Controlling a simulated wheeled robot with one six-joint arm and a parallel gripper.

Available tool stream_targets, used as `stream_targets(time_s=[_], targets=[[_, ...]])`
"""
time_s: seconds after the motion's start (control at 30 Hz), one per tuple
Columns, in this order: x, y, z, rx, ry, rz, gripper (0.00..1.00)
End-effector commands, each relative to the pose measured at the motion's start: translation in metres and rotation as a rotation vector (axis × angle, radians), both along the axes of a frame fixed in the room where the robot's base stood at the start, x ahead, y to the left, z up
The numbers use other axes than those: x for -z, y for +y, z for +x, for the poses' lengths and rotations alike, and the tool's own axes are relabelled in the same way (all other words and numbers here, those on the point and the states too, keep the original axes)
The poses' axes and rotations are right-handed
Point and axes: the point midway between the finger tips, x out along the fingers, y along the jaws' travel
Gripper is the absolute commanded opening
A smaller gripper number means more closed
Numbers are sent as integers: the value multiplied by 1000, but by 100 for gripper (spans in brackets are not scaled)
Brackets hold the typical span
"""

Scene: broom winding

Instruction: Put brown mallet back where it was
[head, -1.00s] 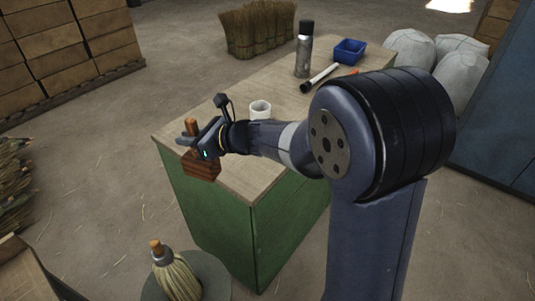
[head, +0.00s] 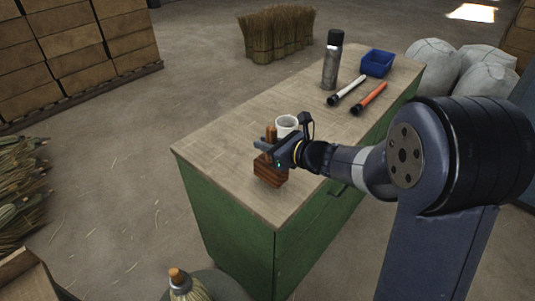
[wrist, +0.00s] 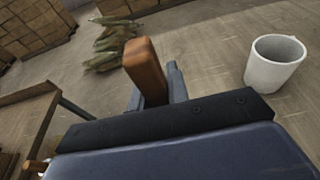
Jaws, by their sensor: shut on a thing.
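The brown mallet (head: 270,172) has a dark reddish wooden head and a lighter brown handle. It hangs head down, with its handle upright in my gripper (head: 268,146). In the head view its head shows over the near part of the green bench's wooden top; whether it touches the top I cannot tell. In the wrist view the handle (wrist: 146,70) stands between the fingers of my gripper (wrist: 155,90), which is shut on it. The mallet's head is hidden there.
A white mug (head: 286,125) stands on the bench (head: 225,150) just behind my gripper. Farther back are a white-handled tool (head: 346,91), a red-handled tool (head: 370,98), a grey spray can (head: 332,62) and a blue bin (head: 377,63). The bench's left part is clear.

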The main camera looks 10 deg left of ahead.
Motion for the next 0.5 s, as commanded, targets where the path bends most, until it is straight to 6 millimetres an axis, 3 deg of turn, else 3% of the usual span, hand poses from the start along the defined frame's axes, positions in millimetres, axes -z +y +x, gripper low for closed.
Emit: stream_targets(time_s=[0.2,0.5], targets=[[29,0,0,0,3,1,0],[31,0,0,0,-1,1,0]])
